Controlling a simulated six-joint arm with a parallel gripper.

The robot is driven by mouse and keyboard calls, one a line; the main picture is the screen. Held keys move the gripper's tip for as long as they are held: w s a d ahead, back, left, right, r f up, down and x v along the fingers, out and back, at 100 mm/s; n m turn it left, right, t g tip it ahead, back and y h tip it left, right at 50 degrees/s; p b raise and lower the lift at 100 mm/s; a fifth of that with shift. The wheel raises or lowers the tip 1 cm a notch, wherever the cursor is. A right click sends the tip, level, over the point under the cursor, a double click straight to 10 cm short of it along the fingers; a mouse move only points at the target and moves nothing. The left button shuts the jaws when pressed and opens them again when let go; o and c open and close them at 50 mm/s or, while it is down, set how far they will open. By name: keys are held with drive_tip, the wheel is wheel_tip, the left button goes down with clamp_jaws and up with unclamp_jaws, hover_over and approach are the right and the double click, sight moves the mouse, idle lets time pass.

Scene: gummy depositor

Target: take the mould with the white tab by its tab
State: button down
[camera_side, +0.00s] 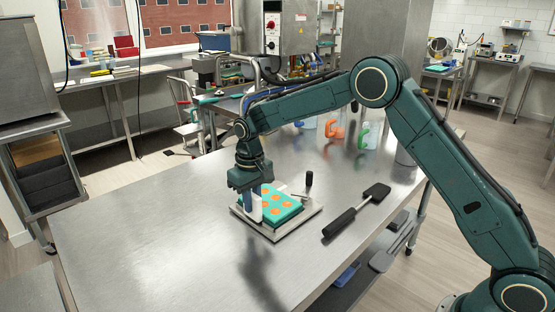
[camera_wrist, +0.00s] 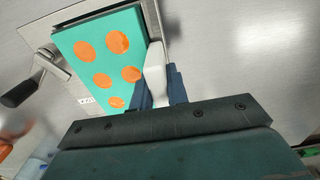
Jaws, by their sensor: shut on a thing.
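The mould (camera_side: 284,207) is a teal slab with several orange round cavities, lying on a metal plate (camera_side: 276,232) on the steel table. In the wrist view the mould (camera_wrist: 88,48) fills the upper left, and its white tab (camera_wrist: 155,62) sticks out along its right edge. My gripper (camera_side: 254,208) points down at the mould's left end. In the wrist view my gripper (camera_wrist: 160,84) has its two blue fingers on either side of the white tab, shut on it. The finger tips are partly hidden by the tab and the mould.
A black-handled spatula (camera_side: 357,211) lies right of the plate. A small black knob (camera_side: 309,179) stands at the plate's back corner. The table's left and front are clear.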

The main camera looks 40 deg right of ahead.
drive_tip(key=shift+r, duration=0.9)
drive_tip(key=shift+r, duration=0.1)
drive_tip(key=shift+r, duration=2.4)
drive_tip(key=shift+a, duration=0.1)
